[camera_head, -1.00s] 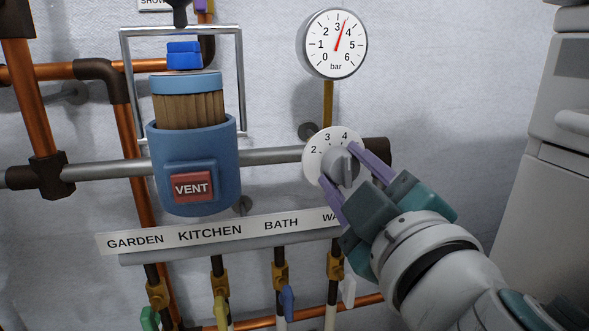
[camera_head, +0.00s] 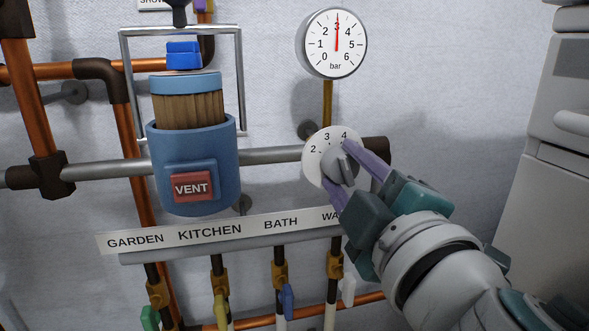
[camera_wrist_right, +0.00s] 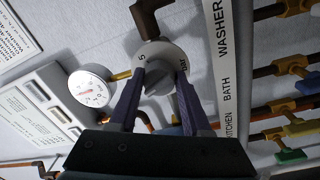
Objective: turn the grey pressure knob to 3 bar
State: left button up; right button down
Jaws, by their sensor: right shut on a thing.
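The grey pressure knob (camera_head: 340,167) sits on a white numbered dial (camera_head: 317,157) on the pipe, with 2, 3 and 4 visible. My right gripper (camera_head: 352,170) is shut on the knob, its purple fingers on either side of it. In the right wrist view the knob (camera_wrist_right: 158,82) lies between the two fingertips (camera_wrist_right: 160,80). The round pressure gauge (camera_head: 335,44) above has its red needle pointing straight up at 3. It also shows in the right wrist view (camera_wrist_right: 92,88). My left gripper is not in view.
A blue filter housing (camera_head: 195,165) with a red VENT button (camera_head: 192,186) is left of the knob. A label strip (camera_head: 210,232) and coloured valve handles lie below. A white appliance (camera_head: 550,170) stands at the right.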

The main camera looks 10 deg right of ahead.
jog(key=shift+c, duration=1.8)
grip_release()
jog(key=shift+s, duration=0.1)
jog(key=s+b, duration=0.1)
jog(key=s, duration=0.8)
jog(key=shift+s+f, duration=0.25)
jog(key=shift+s, duration=0.1)
jog(key=shift+d, duration=0.1)
